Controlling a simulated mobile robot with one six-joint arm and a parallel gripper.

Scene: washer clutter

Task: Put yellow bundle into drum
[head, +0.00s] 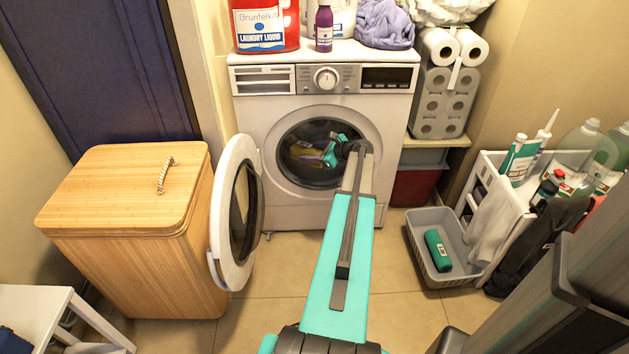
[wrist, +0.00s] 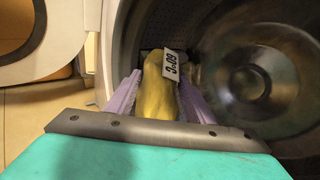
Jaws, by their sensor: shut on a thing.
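The yellow bundle (wrist: 158,98) is held between the two purple fingers of my gripper (wrist: 160,92) in the wrist view. A white tag with dark print stands at its far end. In the head view the yellow bundle (head: 303,153) shows in the washer's round opening, partly hidden by my gripper (head: 325,155). The drum (wrist: 245,85) is dark metal and fills the right of the wrist view; my gripper is at or just inside its mouth. I cannot tell whether the bundle touches the drum wall.
The washer door (head: 237,213) stands open to the left, near a wooden hamper (head: 130,190). A grey basket (head: 445,275) with a green roll (head: 438,250) lies on the floor at right, beside a white rack (head: 487,170) of bottles. Tiled floor between is clear.

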